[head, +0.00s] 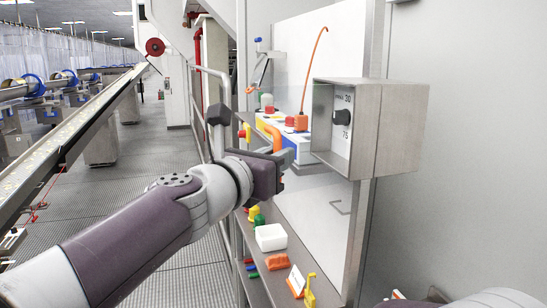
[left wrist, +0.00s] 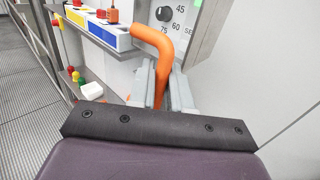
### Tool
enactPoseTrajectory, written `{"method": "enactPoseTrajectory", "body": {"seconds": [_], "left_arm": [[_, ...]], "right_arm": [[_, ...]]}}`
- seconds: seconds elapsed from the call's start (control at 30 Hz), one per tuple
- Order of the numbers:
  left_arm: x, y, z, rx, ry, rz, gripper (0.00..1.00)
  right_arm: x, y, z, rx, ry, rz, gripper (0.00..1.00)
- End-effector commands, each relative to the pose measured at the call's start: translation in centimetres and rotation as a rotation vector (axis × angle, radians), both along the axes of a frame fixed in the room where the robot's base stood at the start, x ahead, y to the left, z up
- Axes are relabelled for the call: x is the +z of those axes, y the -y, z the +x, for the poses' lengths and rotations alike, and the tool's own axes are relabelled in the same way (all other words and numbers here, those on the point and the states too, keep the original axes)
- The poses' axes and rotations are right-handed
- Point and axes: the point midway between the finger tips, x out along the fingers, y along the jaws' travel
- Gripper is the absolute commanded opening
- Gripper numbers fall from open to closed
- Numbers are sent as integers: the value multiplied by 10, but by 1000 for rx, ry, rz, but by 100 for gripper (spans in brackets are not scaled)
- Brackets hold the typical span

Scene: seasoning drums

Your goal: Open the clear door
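A grey metal box (head: 392,125) with a black dial (head: 342,117) on its left-facing side is mounted on the white panel. The dial also shows in the left wrist view (left wrist: 164,13). I cannot clearly make out a clear door; a faint see-through area (head: 312,188) shows below the box, with a thin bent bracket (head: 341,207). My left gripper (head: 281,170) is in front of the panel, left of and below the box. Its fingers (left wrist: 160,92) close around an orange curved rod (left wrist: 160,42), whose bend points up and left. My right gripper is out of view.
A shelf behind holds blue, white and yellow boxes (head: 290,140). A lower shelf has a white container (head: 270,237), an orange block (head: 276,262) and a yellow piece (head: 310,292). A bent grey rail (head: 222,90) stands left. The aisle floor (head: 140,150) is free.

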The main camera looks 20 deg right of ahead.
Motion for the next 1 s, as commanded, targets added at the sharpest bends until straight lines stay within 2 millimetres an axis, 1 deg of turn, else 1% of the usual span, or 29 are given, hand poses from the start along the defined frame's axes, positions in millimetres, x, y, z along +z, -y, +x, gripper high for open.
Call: {"method": "enactPoseTrajectory", "body": {"seconds": [0.03, 0.07, 0.1, 0.37, 0.47, 0.57, 0.83, 0.9, 1.0], "left_arm": [[1, 1, 0, -2, 1, 0, 21], [1, 1, 0, -2, 1, 0, 31], [1, 1, 0, -2, 1, -1, 34], [0, 0, -1, -1, 1, -1, 34], [0, -5, -5, 0, 2, -2, 34], [-1, -17, -16, 0, 2, -2, 34], [0, -65, -62, 1, 3, -2, 34], [-1, -75, -72, 0, 1, 1, 34], [0, -85, -81, 0, 2, 1, 34]], "right_arm": [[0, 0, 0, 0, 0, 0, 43], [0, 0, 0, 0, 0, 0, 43], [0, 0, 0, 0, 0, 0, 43], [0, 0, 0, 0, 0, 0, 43], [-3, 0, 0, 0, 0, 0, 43], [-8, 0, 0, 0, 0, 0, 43], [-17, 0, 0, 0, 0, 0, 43], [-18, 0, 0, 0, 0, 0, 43], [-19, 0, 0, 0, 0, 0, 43]]}}
